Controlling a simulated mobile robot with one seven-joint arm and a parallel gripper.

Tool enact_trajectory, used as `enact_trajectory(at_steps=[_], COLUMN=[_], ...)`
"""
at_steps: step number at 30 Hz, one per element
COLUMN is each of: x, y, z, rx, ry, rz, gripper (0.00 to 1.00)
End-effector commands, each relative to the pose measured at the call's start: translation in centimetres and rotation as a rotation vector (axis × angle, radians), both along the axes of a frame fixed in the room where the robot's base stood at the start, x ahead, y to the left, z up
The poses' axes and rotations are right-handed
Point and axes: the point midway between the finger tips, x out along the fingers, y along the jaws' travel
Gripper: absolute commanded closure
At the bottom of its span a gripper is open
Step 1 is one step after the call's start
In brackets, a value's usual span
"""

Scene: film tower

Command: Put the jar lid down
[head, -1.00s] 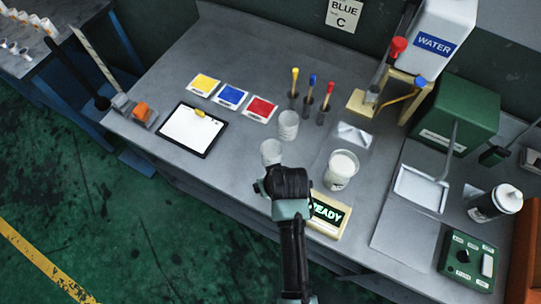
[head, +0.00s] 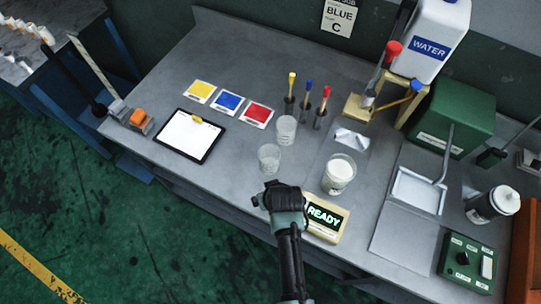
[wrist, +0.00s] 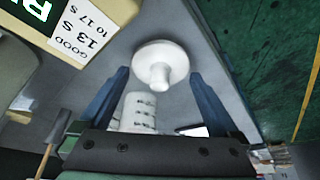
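The jar lid (wrist: 160,62), a white disc with a knob, shows in the wrist view just beyond my fingertips. It appears to lie knob-up on the grey bench; I cannot see its underside. My gripper (wrist: 158,76) is open, with its two blue fingers apart on either side and clear of the knob. In the head view my gripper (head: 275,188) is near the bench's front edge, left of the READY sign, and the lid is not visible there. The jar (head: 339,174) with white contents stands uncovered, right of my gripper.
Two clear cups (head: 269,157) (head: 286,129) stand beyond my gripper. The READY sign (head: 325,217) is close on its right. A clipboard (head: 188,136), colour cards (head: 228,102) and upright brushes (head: 308,95) lie further back. The bench left of my gripper is clear.

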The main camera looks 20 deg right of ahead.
Motion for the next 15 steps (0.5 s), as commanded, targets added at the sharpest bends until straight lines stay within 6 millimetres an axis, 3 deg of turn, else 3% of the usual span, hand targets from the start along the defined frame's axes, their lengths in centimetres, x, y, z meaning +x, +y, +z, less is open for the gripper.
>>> enact_trajectory(at_steps=[8,15], x=[0.0,-0.8], y=[0.0,0.1], z=[0.3,2.3], rx=[0.0,-0.001], ry=[0.0,-0.001], rz=[0.0,0.0], gripper=[0.0,0.0])
